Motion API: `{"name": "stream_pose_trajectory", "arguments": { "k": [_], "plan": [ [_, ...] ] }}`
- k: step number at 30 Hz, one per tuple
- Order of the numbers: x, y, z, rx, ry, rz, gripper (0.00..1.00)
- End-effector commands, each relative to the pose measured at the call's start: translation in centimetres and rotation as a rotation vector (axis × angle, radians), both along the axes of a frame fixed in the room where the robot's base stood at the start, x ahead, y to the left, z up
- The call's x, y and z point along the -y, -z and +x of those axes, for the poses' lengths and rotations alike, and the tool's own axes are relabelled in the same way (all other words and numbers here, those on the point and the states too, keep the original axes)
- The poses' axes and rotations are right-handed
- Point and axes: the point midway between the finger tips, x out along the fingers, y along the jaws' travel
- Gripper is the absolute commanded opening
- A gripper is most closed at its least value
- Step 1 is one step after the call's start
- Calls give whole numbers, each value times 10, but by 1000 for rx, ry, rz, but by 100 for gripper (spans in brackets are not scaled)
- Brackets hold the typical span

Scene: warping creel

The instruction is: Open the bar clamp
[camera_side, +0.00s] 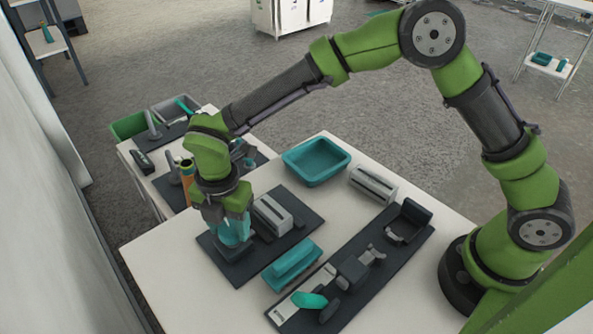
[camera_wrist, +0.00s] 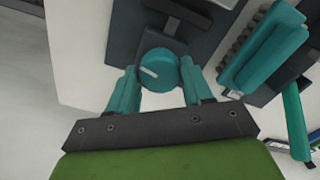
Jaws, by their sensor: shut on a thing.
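A round teal knob (camera_wrist: 158,68) with a white mark sits on the end of a dark fixture on a dark base plate (camera_side: 296,198). This looks like the bar clamp with its knob. My gripper (camera_side: 233,240) points down at the plate's near left end. In the wrist view its two teal fingers (camera_wrist: 158,76) are on either side of the knob and shut on it. A light grey slotted block (camera_side: 272,214) stands on the same plate, beside my gripper. The fingers hide part of the knob in the side view.
A teal ribbed block (camera_side: 292,262) lies right of the plate. Beyond it is a long dark board (camera_side: 412,240) with fixtures and a teal-ended lever (camera_side: 309,299). A teal tray (camera_side: 316,152) and a grey slotted block (camera_side: 373,184) stand behind. The table's front left is clear.

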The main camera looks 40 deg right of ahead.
Motion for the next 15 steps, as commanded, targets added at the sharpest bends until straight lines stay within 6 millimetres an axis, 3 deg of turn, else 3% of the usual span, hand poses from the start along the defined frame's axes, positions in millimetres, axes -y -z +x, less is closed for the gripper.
{"name": "stream_pose_trajectory", "arguments": {
  "k": [15],
  "plan": [
    [0, -2, 0, 0, -78, 0, 20]
  ]
}}
